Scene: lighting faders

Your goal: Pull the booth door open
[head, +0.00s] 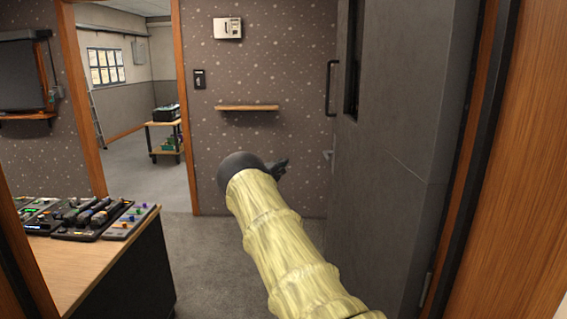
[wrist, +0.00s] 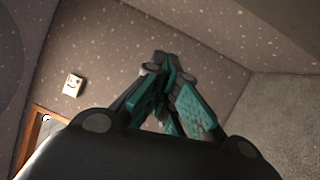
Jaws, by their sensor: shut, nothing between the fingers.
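The grey booth door (head: 390,150) stands swung inward on the right in the head view, edge-on to the room, with the doorway in front of me clear. Its dark vertical pull handle (head: 329,88) is at the far edge, with a small lever (head: 327,155) below it. My gripper (head: 284,164) is shut and empty, to the left of the door's far edge and below the pull handle. It appears apart from the door, but the depth is hard to tell. The wrist view shows the teal fingers (wrist: 160,62) closed together, with no door or handle visible.
A desk (head: 120,262) with control consoles (head: 90,215) stands at the left. The wooden door frame (head: 520,170) is close on the right. A small shelf (head: 247,107) is on the spotted back wall.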

